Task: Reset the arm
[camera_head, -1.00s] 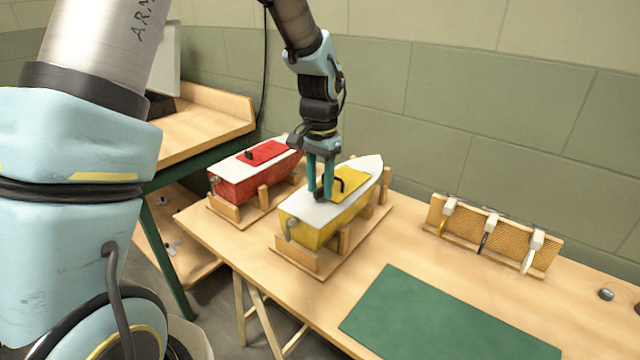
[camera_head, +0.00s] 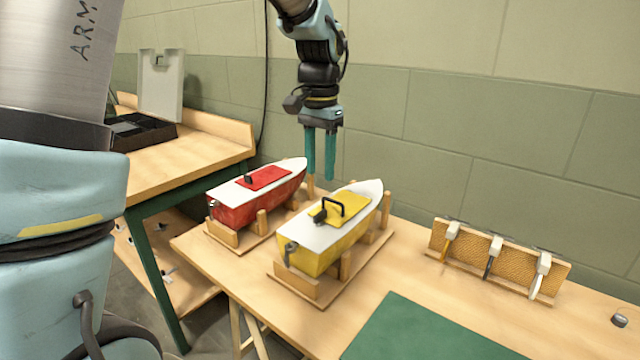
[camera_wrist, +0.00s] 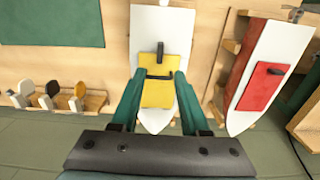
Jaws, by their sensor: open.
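My gripper (camera_head: 320,178) hangs fingers-down above and behind the yellow boat, open and empty. Its teal fingers are apart, with clear space between them. The yellow boat (camera_head: 318,255) sits in a wooden cradle on the workbench, with a white deck and a yellow hatch cover (camera_head: 340,208) that has a black handle. In the wrist view the yellow hatch (camera_wrist: 158,92) shows between and beyond the fingers (camera_wrist: 160,100). The red boat (camera_head: 240,210) with a red hatch cover stands in its own cradle to the left.
A wooden rack (camera_head: 480,262) with several brush-like tools stands at the bench's back right. A green mat (camera_head: 425,335) lies in front of it. A second table (camera_head: 190,150) at left holds a black tray and a pale upright panel. The wall (camera_head: 480,130) is close behind.

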